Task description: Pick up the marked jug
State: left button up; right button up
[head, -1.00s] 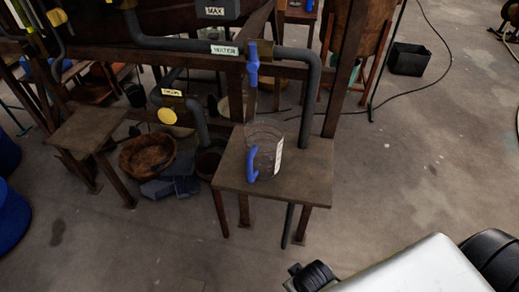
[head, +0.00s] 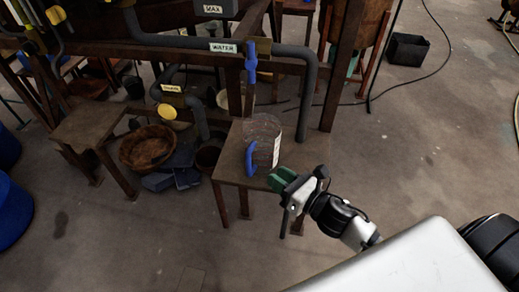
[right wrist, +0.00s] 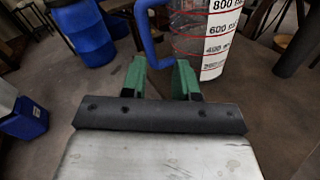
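The marked jug (head: 264,138) is clear, with a blue handle and a white scale strip. It stands upright on a small brown table (head: 232,170) under the grey water pipe. In the right wrist view the jug (right wrist: 196,40) shows red lines and numbers on its strip. My right gripper (head: 282,179) is just in front of the jug at its lower right. Its green fingers (right wrist: 159,75) are apart with nothing between them. The blue handle lies just beyond the fingertips. I cannot tell whether they touch the jug. My left gripper is out of view.
A grey pipe labelled WATER (head: 180,42) runs above the table, with a blue valve lever (head: 251,62). Another low table (head: 92,122), a brown basket (head: 147,148) and blue barrels (head: 14,215) are at the left.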

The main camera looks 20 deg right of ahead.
aim_at(259, 150)
jog(key=w+a+n+p, duration=0.1)
jog(key=w+a, duration=0.1)
jog(key=w+a+n+y+p, duration=0.1)
jog(key=w+a+n+p, duration=0.1)
jog(key=w, duration=0.1)
jog(key=w+a+r+n+y+p, duration=0.1)
jog(key=w+a, duration=0.1)
jog(key=w, duration=0.1)
jog(key=shift+g, duration=0.4)
jog(key=shift+w+a+f, duration=0.15)
jog(key=shift+w+a, duration=0.15)
jog(key=shift+w, duration=0.15)
jog(key=shift+s, duration=0.1)
grip_shut()
